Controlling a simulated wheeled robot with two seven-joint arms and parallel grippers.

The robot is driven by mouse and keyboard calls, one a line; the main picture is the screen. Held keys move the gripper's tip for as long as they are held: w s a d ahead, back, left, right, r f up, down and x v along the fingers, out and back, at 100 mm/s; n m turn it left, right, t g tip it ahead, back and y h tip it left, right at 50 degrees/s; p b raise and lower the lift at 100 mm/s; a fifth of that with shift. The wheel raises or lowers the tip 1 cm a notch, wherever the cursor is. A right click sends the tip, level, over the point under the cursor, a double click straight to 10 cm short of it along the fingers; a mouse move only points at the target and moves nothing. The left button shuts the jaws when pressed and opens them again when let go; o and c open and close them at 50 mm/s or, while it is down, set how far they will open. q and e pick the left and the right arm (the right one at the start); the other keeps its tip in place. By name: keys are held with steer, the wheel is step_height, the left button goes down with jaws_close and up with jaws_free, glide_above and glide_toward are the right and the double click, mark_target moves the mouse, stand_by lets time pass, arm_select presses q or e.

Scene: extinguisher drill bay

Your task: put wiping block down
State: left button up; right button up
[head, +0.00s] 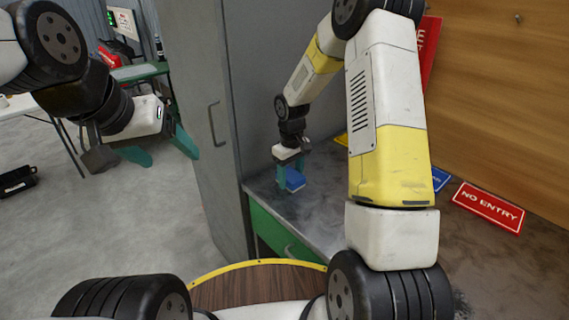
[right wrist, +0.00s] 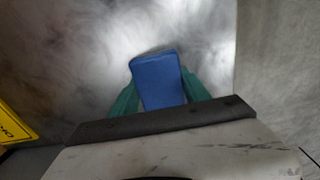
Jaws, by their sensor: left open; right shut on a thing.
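The wiping block (head: 295,180) is a small blue block. My right gripper (head: 288,186) is shut on it, low over the grey worktop (head: 318,215) beside the grey cabinet. In the right wrist view the blue block (right wrist: 158,80) sits between the two green fingers, against a smeared, cloudy grey surface. I cannot tell whether the block touches the worktop. My left gripper (head: 165,152) is open and empty at the left, over the floor and away from the worktop.
A tall grey cabinet door (head: 210,130) stands left of the worktop. A red NO ENTRY sign (head: 489,206) and a blue sign (head: 440,178) lie at the right. A yellow sign (right wrist: 14,125) shows at the wrist view's left edge. A green drawer (head: 275,238) is under the worktop.

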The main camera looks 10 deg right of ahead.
mark_target(291, 174)
steer(key=o, duration=1.2)
steer(key=shift+s+f, duration=0.2)
steer(key=shift+f, duration=0.25)
steer(key=shift+o, duration=0.6)
steer(key=shift+a, duration=0.1)
step_height(291, 174, up, 13)
steer(key=s+d+r+m+t, duration=0.2)
steer(key=s+r+m+t, duration=0.1)
steer(key=s+r, duration=0.9)
steer(key=s+r+m+t+y, duration=0.2)
steer(key=s+r+m+t, duration=0.1)
steer(key=s, duration=0.9)
steer(key=shift+s+d+r, duration=0.3)
steer(key=shift+r, duration=0.3)
